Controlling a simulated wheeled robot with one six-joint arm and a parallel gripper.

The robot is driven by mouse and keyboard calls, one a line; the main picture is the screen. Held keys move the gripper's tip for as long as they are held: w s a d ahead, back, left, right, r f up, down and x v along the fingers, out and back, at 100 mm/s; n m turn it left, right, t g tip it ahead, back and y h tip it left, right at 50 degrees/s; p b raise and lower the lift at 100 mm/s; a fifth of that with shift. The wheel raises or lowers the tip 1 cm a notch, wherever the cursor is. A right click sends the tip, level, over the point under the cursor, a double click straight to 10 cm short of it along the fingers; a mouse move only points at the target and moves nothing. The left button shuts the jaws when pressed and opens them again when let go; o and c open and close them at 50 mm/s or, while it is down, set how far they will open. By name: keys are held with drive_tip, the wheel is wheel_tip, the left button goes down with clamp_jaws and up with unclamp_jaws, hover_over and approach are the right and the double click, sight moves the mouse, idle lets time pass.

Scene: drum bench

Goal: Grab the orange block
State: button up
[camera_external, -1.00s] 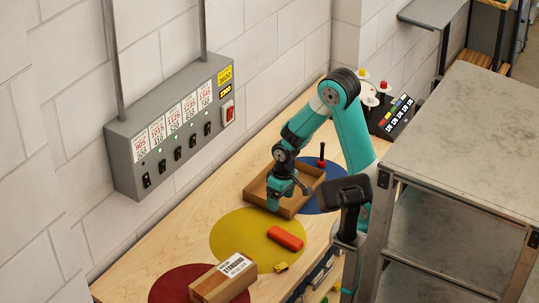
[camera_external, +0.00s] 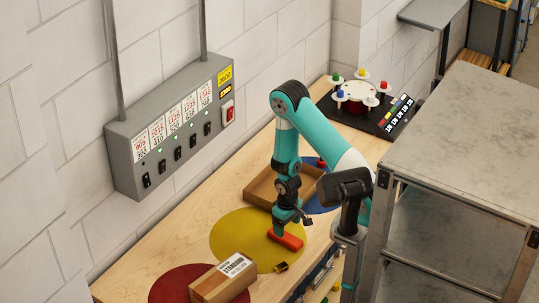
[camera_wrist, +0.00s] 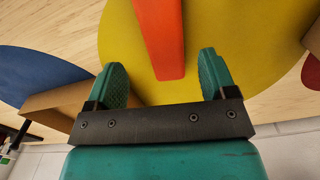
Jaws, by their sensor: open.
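The orange block (camera_external: 287,239) lies on the yellow round mat (camera_external: 228,238) on the wooden bench. My gripper (camera_external: 287,232) is low over the block in the external view and hides part of it. In the wrist view my gripper (camera_wrist: 163,80) has its two teal fingers spread apart with nothing gripped. The orange block (camera_wrist: 163,35) shows there just beyond the fingertips, its near end reaching into the space between the fingers. I cannot tell the exact height of the fingers above the block.
An open cardboard tray (camera_external: 262,188) stands behind the gripper, with a blue mat (camera_external: 325,199) beyond. A taped carton (camera_external: 222,280) sits on a red mat (camera_external: 180,284) in front.

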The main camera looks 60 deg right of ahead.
sight(294, 244)
drive_tip(key=shift+w+a+f+p, duration=0.1)
drive_tip(key=shift+f+p, duration=0.45)
drive_tip(key=shift+f, duration=0.85)
drive_tip(key=shift+a+f+p, duration=0.1)
drive_tip(key=shift+f+p, duration=0.4)
drive_tip(key=shift+f, duration=0.85)
drive_tip(key=c, duration=1)
